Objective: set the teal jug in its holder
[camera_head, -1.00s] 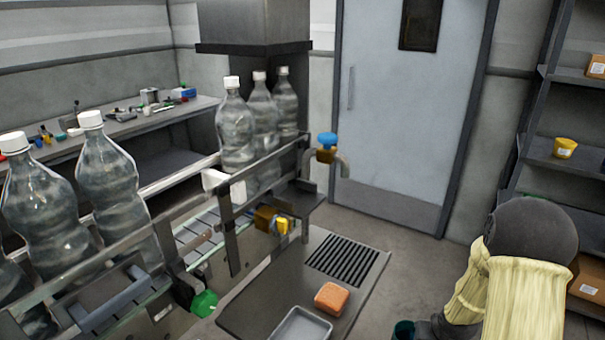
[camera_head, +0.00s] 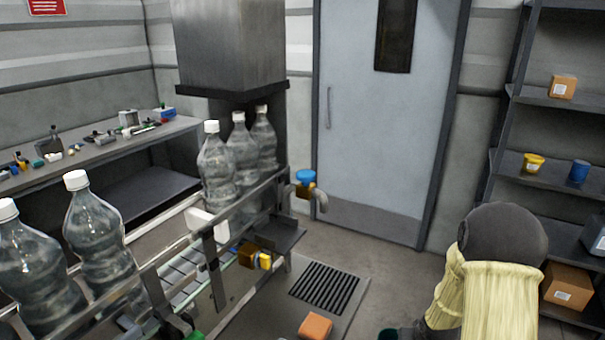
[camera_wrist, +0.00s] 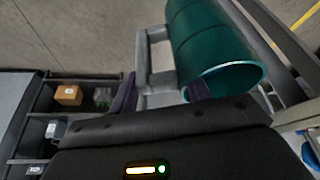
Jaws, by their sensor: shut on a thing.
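The teal jug (camera_wrist: 215,40) fills the upper middle of the wrist view, a ribbed cylinder with its open rim toward the camera. A grey handle-like frame (camera_wrist: 143,55) stands at its left side. My gripper (camera_wrist: 160,92) is shut on the jug, seemingly by this grey handle; the exact contact is partly hidden. In the head view only a dark teal bit of the jug (camera_head: 388,334) shows at the bottom edge, beside my arm. I cannot make out the jug's holder in either view.
A conveyor with large clear bottles (camera_head: 95,235) runs along the left. A grated counter (camera_head: 325,287) holds an orange block (camera_head: 315,326). A blue-knobbed tap (camera_head: 305,178) stands behind it. Shelves (camera_head: 555,185) are at the right. Floor before the door (camera_head: 385,120) is clear.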

